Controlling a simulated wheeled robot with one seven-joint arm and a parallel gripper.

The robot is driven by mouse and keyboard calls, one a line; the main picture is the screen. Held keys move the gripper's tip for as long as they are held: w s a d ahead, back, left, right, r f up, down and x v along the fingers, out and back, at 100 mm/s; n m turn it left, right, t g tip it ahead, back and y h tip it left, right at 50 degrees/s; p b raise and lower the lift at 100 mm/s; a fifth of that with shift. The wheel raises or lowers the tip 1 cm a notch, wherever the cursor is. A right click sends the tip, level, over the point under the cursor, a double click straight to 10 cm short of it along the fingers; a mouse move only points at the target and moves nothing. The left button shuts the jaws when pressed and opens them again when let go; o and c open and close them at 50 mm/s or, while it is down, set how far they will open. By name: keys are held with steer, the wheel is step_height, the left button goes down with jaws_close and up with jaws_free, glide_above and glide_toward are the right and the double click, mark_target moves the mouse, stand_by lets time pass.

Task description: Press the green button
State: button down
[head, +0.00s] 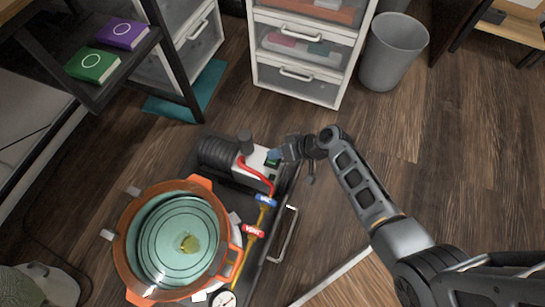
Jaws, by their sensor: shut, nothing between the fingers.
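A small green patch (271,162), which looks like the green button, shows on the light housing (257,158) of a pump-like machine with a black ribbed cylinder (214,153). My gripper (274,155) is shut and empty. Its bluish tips are right at the green patch and partly cover it from this view. I cannot tell whether the tips touch the button or hover just above it, or whether the button is pressed in.
A red hose (259,175) curves from the machine toward blue and red valves (253,232). An orange-rimmed pot (127,213) stands in front of the machine. A metal handle (286,234) lies right of it. Drawers (299,88) and a grey bin (393,55) stand behind.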

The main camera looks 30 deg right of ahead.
steer(key=shift+r+p, duration=2.4)
steer(key=shift+r, duration=0.55)
steer(key=shift+f, duration=0.1)
steer(key=shift+s, duration=0.1)
steer(key=s+a+r+m+t+h, duration=0.15)
steer(key=s+h, duration=0.25)
steer(key=s, duration=1.1)
steer(key=s+d+r+t+h, duration=0.1)
steer(key=s+r+t+h, duration=0.15)
steer(key=s+r, duration=0.9)
steer(key=s+r+n+t+p, duration=0.1)
steer(key=r+p, duration=1)
steer(key=r, duration=1.1)
steer(key=s+r+n+t+p, duration=0.1)
steer(key=s+r+t+p, duration=0.2)
steer(key=r+p, duration=0.9)
step_height(320, 180, up, 11)
steer(key=shift+s+a, duration=0.15)
steer(key=shift+s, duration=0.9)
